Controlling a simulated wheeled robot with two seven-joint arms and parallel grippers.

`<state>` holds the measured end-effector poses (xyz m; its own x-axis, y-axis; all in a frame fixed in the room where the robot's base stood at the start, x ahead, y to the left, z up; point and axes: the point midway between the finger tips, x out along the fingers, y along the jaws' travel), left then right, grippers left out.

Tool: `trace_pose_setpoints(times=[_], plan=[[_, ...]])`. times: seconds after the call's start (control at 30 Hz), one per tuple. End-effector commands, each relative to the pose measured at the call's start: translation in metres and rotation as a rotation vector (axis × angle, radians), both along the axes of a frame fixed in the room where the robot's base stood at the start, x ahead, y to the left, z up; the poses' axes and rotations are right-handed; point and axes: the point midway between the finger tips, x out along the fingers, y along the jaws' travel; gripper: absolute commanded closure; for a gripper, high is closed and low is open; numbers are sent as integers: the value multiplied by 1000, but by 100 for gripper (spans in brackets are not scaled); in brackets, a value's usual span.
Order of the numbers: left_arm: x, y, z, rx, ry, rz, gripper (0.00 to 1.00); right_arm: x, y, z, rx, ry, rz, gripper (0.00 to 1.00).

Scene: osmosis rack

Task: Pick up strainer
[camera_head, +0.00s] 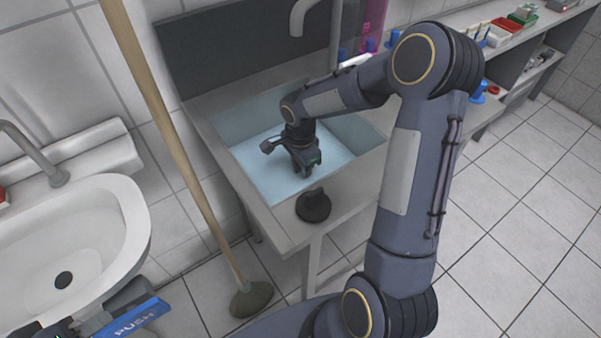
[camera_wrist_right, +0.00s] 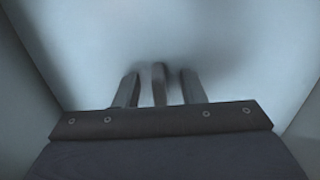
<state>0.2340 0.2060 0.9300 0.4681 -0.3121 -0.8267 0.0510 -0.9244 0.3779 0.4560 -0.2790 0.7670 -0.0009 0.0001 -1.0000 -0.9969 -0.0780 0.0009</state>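My right gripper (camera_head: 305,165) reaches down into the light-blue sink basin (camera_head: 255,135). In the right wrist view its two fingers (camera_wrist_right: 160,88) are apart, with a narrow grey upright piece (camera_wrist_right: 158,85) between them and a gap on each side. I cannot tell whether this piece is part of the strainer; no other part that is clearly a strainer shows in the basin. A black round piece with a knob (camera_head: 313,206) sits on the sink's front edge, outside the basin. Dark parts at the lower left edge seem to be my left gripper (camera_head: 125,297), mostly cut off.
A wooden-handled plunger (camera_head: 180,150) leans left of the sink unit. A white washbasin (camera_head: 60,245) is at the left. A blue part marked PUSH (camera_head: 132,318) is at the bottom left. A shelf with small items (camera_head: 500,35) stands at the back right. Floor is clear at right.

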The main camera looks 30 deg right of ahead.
Motion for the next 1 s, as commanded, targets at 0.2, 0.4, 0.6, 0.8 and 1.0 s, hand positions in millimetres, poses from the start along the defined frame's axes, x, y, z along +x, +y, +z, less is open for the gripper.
trace_pose_setpoints(times=[0.2,0.4,0.6,0.8,1.0], plan=[[0,0,0,0,0,0,64,0,0,0,0,-1,0,68],[0,0,0,0,0,0,64,0,0,0,0,-1,0,94],[0,0,0,0,0,0,64,0,0,0,0,-1,0,100],[0,0,1,0,0,0,64,0,0,2,0,-1,0,100],[0,0,13,0,0,0,64,1,-4,17,-1,-2,0,100]])
